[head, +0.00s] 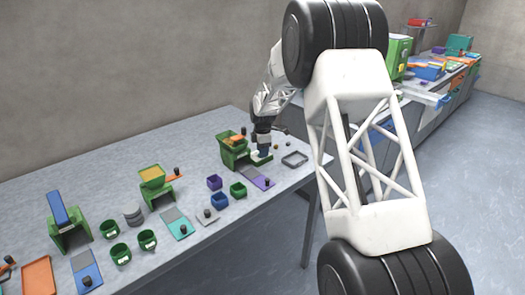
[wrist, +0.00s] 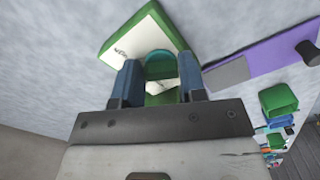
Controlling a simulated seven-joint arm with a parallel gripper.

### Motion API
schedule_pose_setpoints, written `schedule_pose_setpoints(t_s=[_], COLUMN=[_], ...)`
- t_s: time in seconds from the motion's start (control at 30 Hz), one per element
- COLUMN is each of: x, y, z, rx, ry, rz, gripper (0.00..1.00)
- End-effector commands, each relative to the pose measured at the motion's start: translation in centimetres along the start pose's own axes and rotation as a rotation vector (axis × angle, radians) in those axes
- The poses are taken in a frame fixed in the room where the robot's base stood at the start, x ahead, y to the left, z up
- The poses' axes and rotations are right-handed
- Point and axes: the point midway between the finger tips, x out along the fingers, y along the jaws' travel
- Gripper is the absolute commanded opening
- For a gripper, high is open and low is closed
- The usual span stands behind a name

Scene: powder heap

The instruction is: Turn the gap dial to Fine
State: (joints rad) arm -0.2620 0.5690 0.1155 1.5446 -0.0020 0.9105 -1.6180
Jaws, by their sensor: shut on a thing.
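In the wrist view, my gripper (wrist: 159,63) has its two blue fingers on either side of a rounded green-teal knob, which I take to be the gap dial (wrist: 159,70). The fingers are shut on it and hide its sides. Behind it is a white plate with a green edge (wrist: 122,42). Part of some dark lettering shows on the plate but is too small to read. In the head view, my gripper (head: 262,151) reaches down beside a green machine with an orange part (head: 232,152). The dial is hidden there, and its setting cannot be read.
A purple-and-grey board with a black knob (wrist: 256,55) lies close on the right in the wrist view. In the head view, a grey tray (head: 295,159) is just right of my gripper. Purple, blue and green cups (head: 238,189) stand in front. A green stand (head: 153,178) is further left.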

Motion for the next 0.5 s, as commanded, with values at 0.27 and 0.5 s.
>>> schedule_pose_setpoints(t_s=[0.27, 0.5], x=[0.00, -0.02], y=[0.04, 0.06], z=[-0.01, -0.03], rx=[-0.022, -0.113], ry=[0.000, 0.002], rz=[0.000, -0.001], gripper=[0.15, 0.15])
